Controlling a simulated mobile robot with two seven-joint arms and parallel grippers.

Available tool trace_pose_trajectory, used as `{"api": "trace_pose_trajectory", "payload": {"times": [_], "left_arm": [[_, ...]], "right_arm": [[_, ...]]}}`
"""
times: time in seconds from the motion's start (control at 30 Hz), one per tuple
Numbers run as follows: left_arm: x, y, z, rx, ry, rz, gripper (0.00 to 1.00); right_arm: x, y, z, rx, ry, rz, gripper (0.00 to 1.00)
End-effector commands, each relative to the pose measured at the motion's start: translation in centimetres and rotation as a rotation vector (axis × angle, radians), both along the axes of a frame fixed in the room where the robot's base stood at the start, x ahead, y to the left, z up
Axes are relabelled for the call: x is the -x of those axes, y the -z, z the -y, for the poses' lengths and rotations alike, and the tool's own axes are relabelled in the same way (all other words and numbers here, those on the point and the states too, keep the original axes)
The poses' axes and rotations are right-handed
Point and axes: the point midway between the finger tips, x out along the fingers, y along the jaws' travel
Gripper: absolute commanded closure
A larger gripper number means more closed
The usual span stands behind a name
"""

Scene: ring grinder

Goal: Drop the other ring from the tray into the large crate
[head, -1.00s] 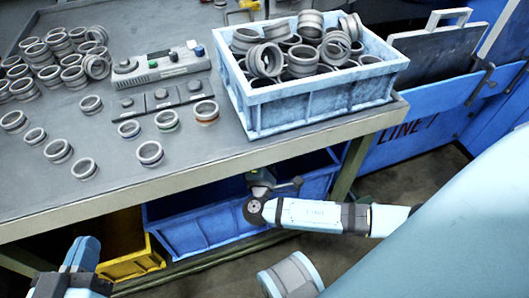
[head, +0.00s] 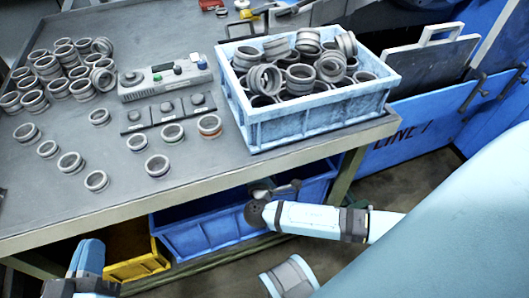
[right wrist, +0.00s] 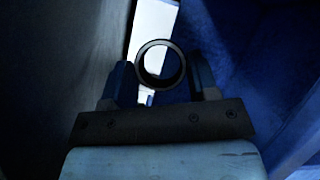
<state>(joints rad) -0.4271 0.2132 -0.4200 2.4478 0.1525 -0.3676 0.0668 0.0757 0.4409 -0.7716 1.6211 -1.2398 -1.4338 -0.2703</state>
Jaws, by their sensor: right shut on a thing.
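My right gripper (right wrist: 161,82) is shut on a grey ring (right wrist: 161,64), which sits between its two fingers in the right wrist view. In the head view my right arm reaches in from the right below the table edge, in front of a blue crate (head: 190,240) under the table; its gripper is mostly hidden there. A light blue crate (head: 320,122) on the table is heaped with grey rings (head: 300,75). My left gripper (head: 88,262) is at the lower left, in front of the table; its finger opening is not clear. I cannot tell which thing is the tray.
Many loose rings (head: 60,85) lie on the left of the grey table (head: 220,165). A control box (head: 165,80) and a strip with three knobs (head: 168,112) lie mid-table. A yellow bin (head: 140,268) is beside the blue crate below. A blue barrier (head: 420,125) stands right.

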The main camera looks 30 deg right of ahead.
Motion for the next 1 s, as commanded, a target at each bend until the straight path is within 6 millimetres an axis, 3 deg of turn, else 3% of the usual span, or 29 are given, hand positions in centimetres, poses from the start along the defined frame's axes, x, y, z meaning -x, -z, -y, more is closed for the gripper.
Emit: {"api": "trace_pose_trajectory", "payload": {"times": [0.77, 1.0], "left_arm": [[0.4, -4.7, -0.3, 0.067, -0.041, 0.124, 1.0], [0.1, -3.6, -1.1, 0.007, -0.067, 0.062, 1.0]], "right_arm": [[0.0, -0.3, 0.0, -0.029, 0.001, -0.124, 0.72], [0.0, -0.4, 0.0, -0.043, 0.002, -0.179, 0.72]]}}
